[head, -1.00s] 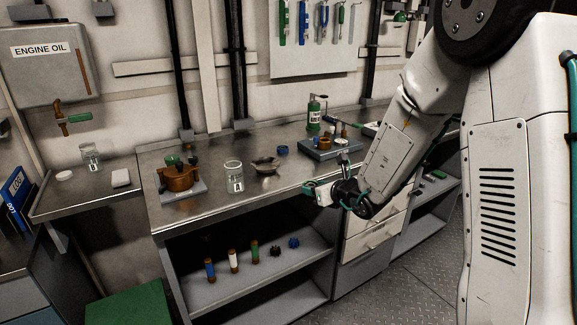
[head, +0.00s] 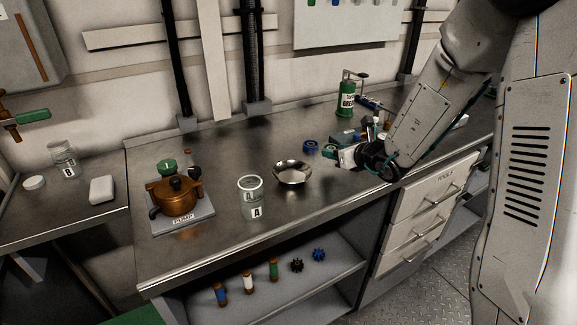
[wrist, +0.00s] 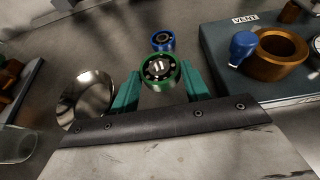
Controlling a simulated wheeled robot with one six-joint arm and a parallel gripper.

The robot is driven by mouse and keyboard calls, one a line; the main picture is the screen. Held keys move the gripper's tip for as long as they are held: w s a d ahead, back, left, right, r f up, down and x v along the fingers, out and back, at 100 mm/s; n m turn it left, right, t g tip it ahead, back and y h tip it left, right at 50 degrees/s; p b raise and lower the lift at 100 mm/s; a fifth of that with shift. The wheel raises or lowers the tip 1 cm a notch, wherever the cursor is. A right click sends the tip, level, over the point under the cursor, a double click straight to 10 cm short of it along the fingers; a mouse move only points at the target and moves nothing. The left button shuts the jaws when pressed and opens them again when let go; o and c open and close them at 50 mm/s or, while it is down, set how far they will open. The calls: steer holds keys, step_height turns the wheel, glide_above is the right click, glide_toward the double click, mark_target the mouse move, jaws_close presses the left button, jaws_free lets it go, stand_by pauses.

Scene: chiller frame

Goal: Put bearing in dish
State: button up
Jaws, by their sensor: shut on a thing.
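The metal dish (head: 293,175) sits on the bench, and it shows at the left in the wrist view (wrist: 88,92). My gripper (head: 340,155) is just right of the dish. In the wrist view its green fingers (wrist: 160,80) are shut on a green-rimmed bearing (wrist: 158,70), one finger on each side. The dish is to the left of the held bearing and apart from it. A blue-rimmed bearing (wrist: 163,40) lies on the bench beyond the held one; it also shows in the head view (head: 310,146). The held bearing is hard to make out in the head view.
A glass jar marked A (head: 251,198) stands left of the dish, and a copper pump (head: 177,195) is further left. The VENT block (wrist: 225,70) with a copper ring (wrist: 281,55) is right of my gripper.

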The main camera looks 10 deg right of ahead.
steer(key=shift+n+y, duration=0.6)
steer(key=s+d, duration=0.2)
steer(key=s, duration=0.1)
steer(key=s+d, duration=0.1)
steer(key=shift+s+d+r, duration=0.15)
steer(key=shift+d+r, duration=0.15)
steer(key=shift+r, duration=0.05)
steer(key=s+d+n+g+y, duration=0.2)
steer(key=s+n+y, duration=0.1)
steer(key=s, duration=0.8)
glide_above(332, 175)
steer(key=shift+s+d+f, duration=0.15)
steer(key=shift+f, duration=0.25)
steer(key=shift+s+d+f, duration=0.1)
steer(key=shift+s+f, duration=0.05)
steer(key=shift+f, duration=0.2)
steer(key=f, duration=0.3)
steer(key=shift+w+a, duration=0.15)
steer(key=shift+w, duration=0.25)
steer(key=shift+f, duration=0.25)
steer(key=shift+f, duration=0.2)
steer(key=o, duration=1)
